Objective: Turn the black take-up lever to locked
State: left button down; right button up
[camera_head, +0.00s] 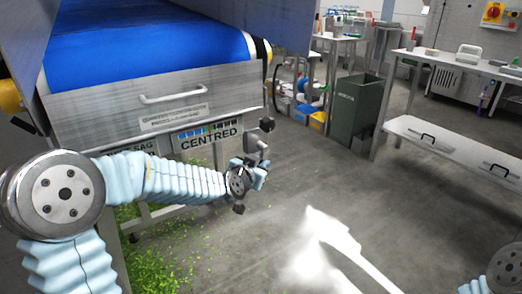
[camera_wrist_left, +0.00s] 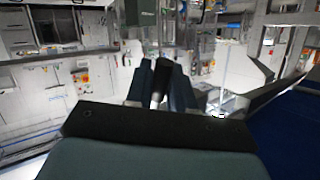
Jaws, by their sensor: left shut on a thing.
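My left gripper (camera_head: 257,167) is at the right front corner of the blue belt conveyor, below the drawer front and beside the "CENTRED" sign (camera_head: 209,136). In the left wrist view, the two dark fingers (camera_wrist_left: 162,86) are close together around a slim dark piece with a pale end (camera_wrist_left: 157,98). The gripper is shut on it, apparently the lever. The fingers hide most of it, so its angle is unclear. My right gripper is out of view.
Green scraps (camera_head: 160,265) litter the floor below. A green bin (camera_head: 355,108) and steel tables stand at the back right. The floor between is clear.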

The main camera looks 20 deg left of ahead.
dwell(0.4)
pick_arm(q)
jog(key=c, duration=1.1)
grip_release()
jog(key=shift+c, duration=0.2)
jog(key=shift+s, duration=0.1)
jog(key=v, duration=1.3)
jog(key=shift+s+r, duration=0.15)
jog(key=shift+s, duration=0.15)
jog(key=shift+c, duration=0.3)
